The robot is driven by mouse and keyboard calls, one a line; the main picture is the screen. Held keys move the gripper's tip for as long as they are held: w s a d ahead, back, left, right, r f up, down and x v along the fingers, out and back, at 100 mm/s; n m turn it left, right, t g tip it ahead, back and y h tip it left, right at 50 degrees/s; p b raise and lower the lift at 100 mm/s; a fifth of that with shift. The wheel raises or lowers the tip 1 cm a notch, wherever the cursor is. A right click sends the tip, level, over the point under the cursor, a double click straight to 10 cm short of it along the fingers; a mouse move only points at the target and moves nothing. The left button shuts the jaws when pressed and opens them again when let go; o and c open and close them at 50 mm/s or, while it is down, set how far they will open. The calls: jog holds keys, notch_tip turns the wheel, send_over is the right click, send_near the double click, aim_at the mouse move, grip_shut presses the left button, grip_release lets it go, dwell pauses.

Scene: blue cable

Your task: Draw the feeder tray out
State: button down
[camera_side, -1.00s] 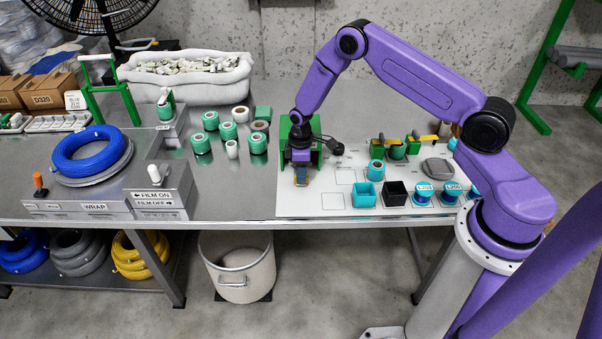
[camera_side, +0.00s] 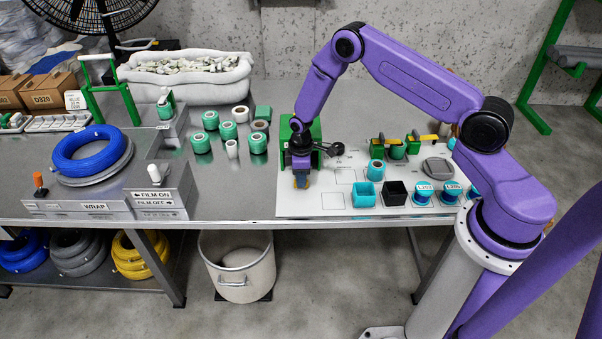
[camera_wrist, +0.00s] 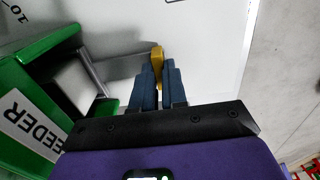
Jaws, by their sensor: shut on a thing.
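The green feeder housing (camera_side: 317,133) stands at the left rear of the white board, partly hidden behind my gripper. It also shows at the left of the wrist view (camera_wrist: 28,95), with a label ending in "EEDER". A pale grey part (camera_wrist: 80,82), perhaps the feeder tray, shows inside the green frame; I cannot tell how far out it is. My gripper (camera_side: 301,184) points down in front of the feeder. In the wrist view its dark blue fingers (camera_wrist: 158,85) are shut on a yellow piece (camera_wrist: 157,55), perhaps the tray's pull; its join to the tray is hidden.
The white board (camera_side: 290,205) has free room left of the cyan bin (camera_side: 365,194). The black bin (camera_side: 396,193) and labelled blue spools (camera_side: 423,193) stand further right. Green rolls (camera_side: 201,142) stand on the bench to the left. The bench's front edge is close.

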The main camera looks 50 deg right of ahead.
jog(key=s+a, duration=0.7)
jog(key=shift+s+a, duration=0.35)
jog(key=c, duration=1.2)
grip_release()
jog(key=shift+o, duration=0.2)
jog(key=shift+r, duration=0.1)
notch_tip(320, 180, up, 17)
jog(key=shift+r, duration=0.15)
